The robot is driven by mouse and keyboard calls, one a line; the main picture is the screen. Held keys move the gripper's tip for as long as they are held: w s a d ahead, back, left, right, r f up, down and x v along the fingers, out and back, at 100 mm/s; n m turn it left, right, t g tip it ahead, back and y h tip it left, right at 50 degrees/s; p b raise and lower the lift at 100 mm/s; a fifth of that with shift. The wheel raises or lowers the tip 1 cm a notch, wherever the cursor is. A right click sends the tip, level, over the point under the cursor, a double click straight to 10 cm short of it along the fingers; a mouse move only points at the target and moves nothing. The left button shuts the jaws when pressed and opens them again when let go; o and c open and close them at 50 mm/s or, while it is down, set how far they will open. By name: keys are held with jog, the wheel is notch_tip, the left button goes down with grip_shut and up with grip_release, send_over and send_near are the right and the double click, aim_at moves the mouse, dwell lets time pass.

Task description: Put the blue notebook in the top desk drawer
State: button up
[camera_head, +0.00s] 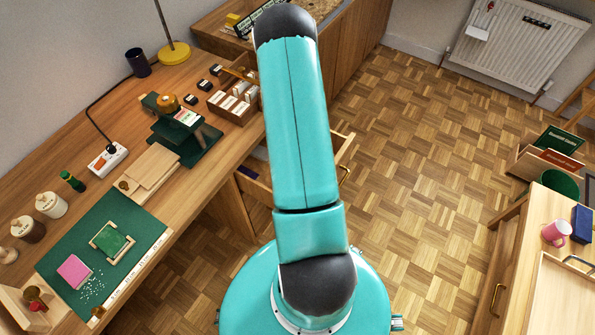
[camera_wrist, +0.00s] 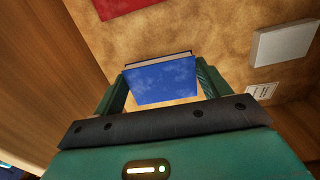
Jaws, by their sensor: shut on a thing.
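The blue notebook (camera_wrist: 160,84) is held between the two green fingers of my gripper (camera_wrist: 163,74) in the wrist view. Its blue cover faces the camera and its pale page edge shows at the top. Behind it is a mottled tan surface; I cannot tell whether the notebook touches it. In the head view my arm hides the gripper and the notebook. A desk drawer (camera_head: 343,141) is pulled out under the desk (camera_head: 212,178). My arm covers its middle, and a dark blue thing lies at its left end.
The wrist view shows a red flat thing (camera_wrist: 122,5) and a white block (camera_wrist: 284,42) on the tan surface. The desk holds a wooden organizer (camera_head: 233,112), a green mat (camera_head: 130,212) and a lamp (camera_head: 173,52).

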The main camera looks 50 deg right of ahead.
jog(key=shift+f, duration=1.65)
jog(key=shift+f, duration=0.15)
jog(key=o, duration=1.1)
jog(key=shift+c, duration=0.2)
notch_tip(320, 180, up, 12)
jog(key=shift+w+r, duration=0.15)
jog(key=shift+r, duration=0.1)
